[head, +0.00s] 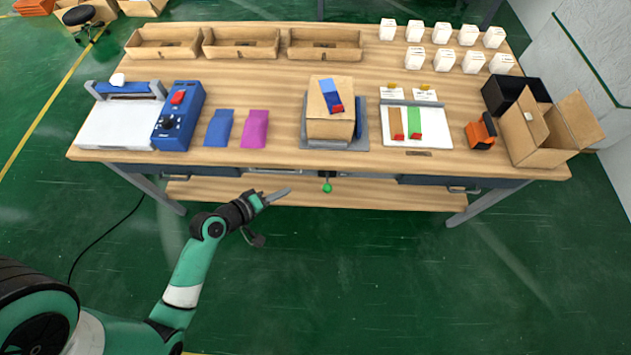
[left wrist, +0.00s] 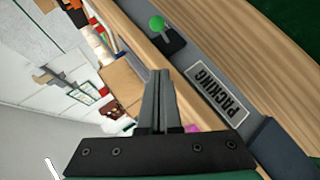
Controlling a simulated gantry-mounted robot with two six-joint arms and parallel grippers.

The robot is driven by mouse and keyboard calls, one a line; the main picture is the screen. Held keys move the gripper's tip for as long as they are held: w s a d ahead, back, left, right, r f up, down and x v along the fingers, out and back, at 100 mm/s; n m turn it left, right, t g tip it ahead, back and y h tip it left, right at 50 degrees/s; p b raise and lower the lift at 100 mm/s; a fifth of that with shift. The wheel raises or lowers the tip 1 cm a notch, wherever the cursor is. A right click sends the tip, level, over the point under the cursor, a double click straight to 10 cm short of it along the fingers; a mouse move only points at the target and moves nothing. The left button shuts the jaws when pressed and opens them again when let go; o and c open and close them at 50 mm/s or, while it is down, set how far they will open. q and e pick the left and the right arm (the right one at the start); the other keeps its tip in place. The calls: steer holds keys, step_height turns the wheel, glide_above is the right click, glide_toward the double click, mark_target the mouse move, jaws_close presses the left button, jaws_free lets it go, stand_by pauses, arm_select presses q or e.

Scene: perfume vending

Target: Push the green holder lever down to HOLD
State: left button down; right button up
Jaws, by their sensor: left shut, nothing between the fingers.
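The green holder lever shows as a round green knob (head: 327,188) at the table's front edge, near the middle of the head view. In the left wrist view the green knob (left wrist: 156,23) sits on a dark bracket on the table's front face. My left gripper (head: 288,191) is left of the knob, apart from it, in front of the table. In the left wrist view its fingers (left wrist: 159,75) are shut together with nothing between them. The knob lies beyond the fingertips there. I cannot read a HOLD mark. My right gripper is not in view.
A PACKING label (left wrist: 218,92) is on the table's front face. A cardboard box (head: 331,124) stands on a grey base above the lever. Blue (head: 219,127) and magenta (head: 255,128) pouches lie left of it. The green floor in front of the table is clear.

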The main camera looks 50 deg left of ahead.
arm_select(q)
steer(key=b, duration=0.4)
glide_toward(327, 180)
steer(key=a, duration=0.2)
steer(key=shift+w+d+f+b, duration=0.2)
steer(key=shift+w+d+f, duration=0.05)
steer(key=shift+w+d, duration=0.35)
steer(key=shift+w+d+f+b, duration=0.2)
steer(key=shift+w+d+f, duration=0.05)
steer(key=shift+w+d, duration=0.35)
steer(key=shift+d+f, duration=0.1)
